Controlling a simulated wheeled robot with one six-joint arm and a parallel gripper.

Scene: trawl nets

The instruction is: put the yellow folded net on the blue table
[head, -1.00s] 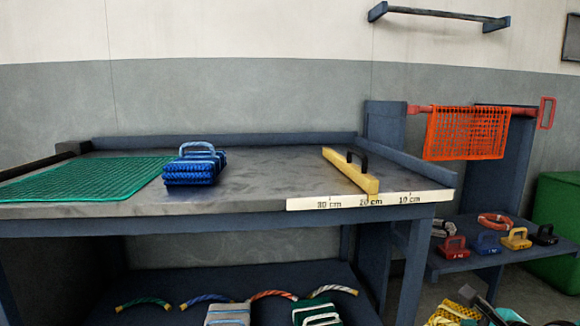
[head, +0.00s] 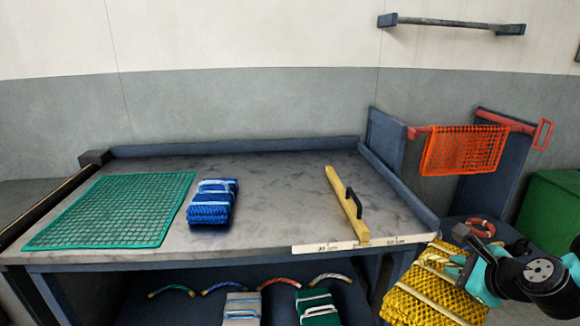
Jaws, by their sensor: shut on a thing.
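The yellow folded net (head: 425,298), bound with pale straps, hangs in my gripper (head: 462,270) at the lower right of the head view. My gripper is shut on it, though the fingertips are partly hidden by the net and wrist. The net is beside the right front corner of the blue table (head: 235,148), apart from its top as far as I can tell. The table has a blue frame and raised back edge with a grey worn top.
On the tabletop lie a green net sheet (head: 118,210), a blue folded net (head: 212,202) and a yellow bar with a black handle (head: 346,205). The tabletop between the blue net and bar is clear. An orange net (head: 462,150) hangs on a red rail at right.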

